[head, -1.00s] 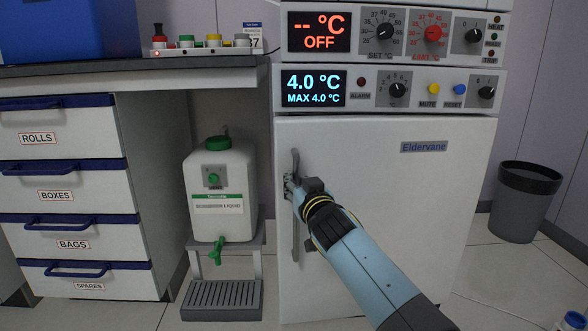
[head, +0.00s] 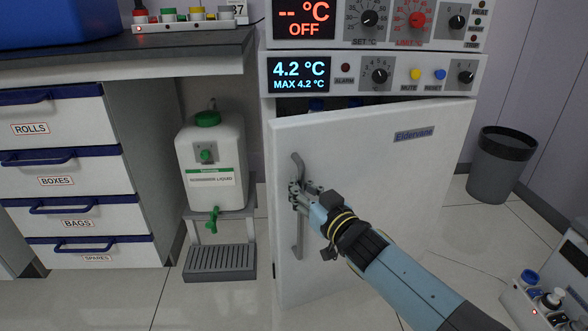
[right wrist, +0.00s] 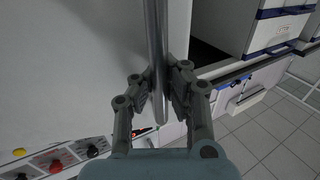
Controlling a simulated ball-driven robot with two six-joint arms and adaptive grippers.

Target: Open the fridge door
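The white fridge door (head: 375,165) stands partly open in the head view, its top edge tilted away from the cabinet with a dark gap above it. Its grey vertical bar handle (head: 298,240) is on the door's left side. My right gripper (head: 297,190) is at the middle of the handle. The fridge display (head: 299,74) reads 4.2 °C. My left gripper is not in view.
A white canister (head: 210,165) on a stand with a drip tray (head: 219,262) is left of the fridge. Drawers (head: 70,180) stand further left. A dark bin (head: 500,165) and a small device with bottles (head: 545,300) are at right. Floor in front is partly clear.

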